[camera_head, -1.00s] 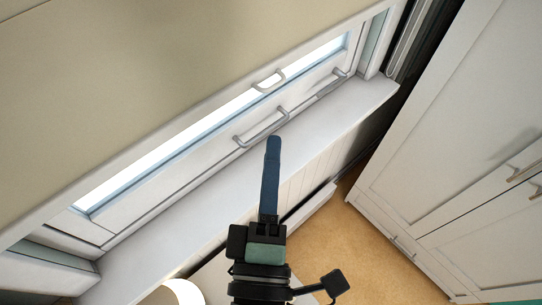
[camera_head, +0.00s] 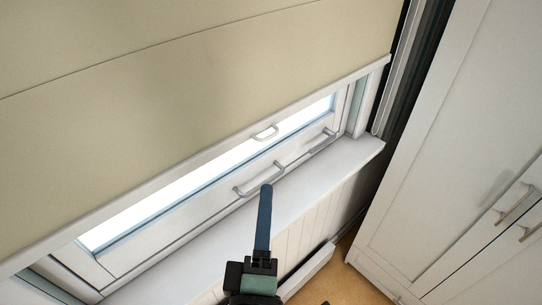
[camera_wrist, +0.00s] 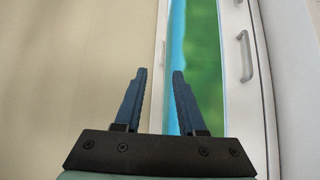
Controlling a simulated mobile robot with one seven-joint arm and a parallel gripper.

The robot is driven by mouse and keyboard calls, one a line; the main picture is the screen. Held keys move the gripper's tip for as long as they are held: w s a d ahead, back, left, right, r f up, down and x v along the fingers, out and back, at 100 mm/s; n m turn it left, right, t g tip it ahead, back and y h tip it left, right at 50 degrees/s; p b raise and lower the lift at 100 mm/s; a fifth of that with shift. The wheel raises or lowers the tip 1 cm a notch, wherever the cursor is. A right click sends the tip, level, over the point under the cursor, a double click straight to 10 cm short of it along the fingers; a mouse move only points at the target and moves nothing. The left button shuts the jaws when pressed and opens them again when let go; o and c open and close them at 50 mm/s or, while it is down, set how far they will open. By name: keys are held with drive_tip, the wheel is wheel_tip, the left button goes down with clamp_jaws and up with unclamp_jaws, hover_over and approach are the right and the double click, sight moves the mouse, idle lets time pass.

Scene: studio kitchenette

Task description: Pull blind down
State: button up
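The beige blind (camera_head: 200,80) covers most of the window, with a pale rail (camera_head: 180,167) along its bottom edge. A small loop handle (camera_head: 265,133) hangs at that rail. A bright strip of window glass (camera_head: 190,185) shows below it. My gripper (camera_head: 266,188) appears edge-on in the head view, its tips just below the window's bar handle in the picture; contact cannot be told. In the wrist view my gripper (camera_wrist: 159,73) is open, with nothing between its two blue fingers.
The window's bar handle (camera_head: 262,181) is on the lower frame, close to my gripper in the picture; a bar handle also shows in the wrist view (camera_wrist: 245,55). The white sill (camera_head: 320,175) is bare. A white cabinet (camera_head: 450,150) stands at the right.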

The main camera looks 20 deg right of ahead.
sight(270, 138)
drive_tip(key=p+x, duration=0.4)
drive_tip(key=x, duration=0.9)
drive_tip(key=shift+p, duration=0.35)
drive_tip(key=shift+f, duration=0.1)
drive_tip(key=shift+c, duration=0.2)
clamp_jaws()
idle(0.5)
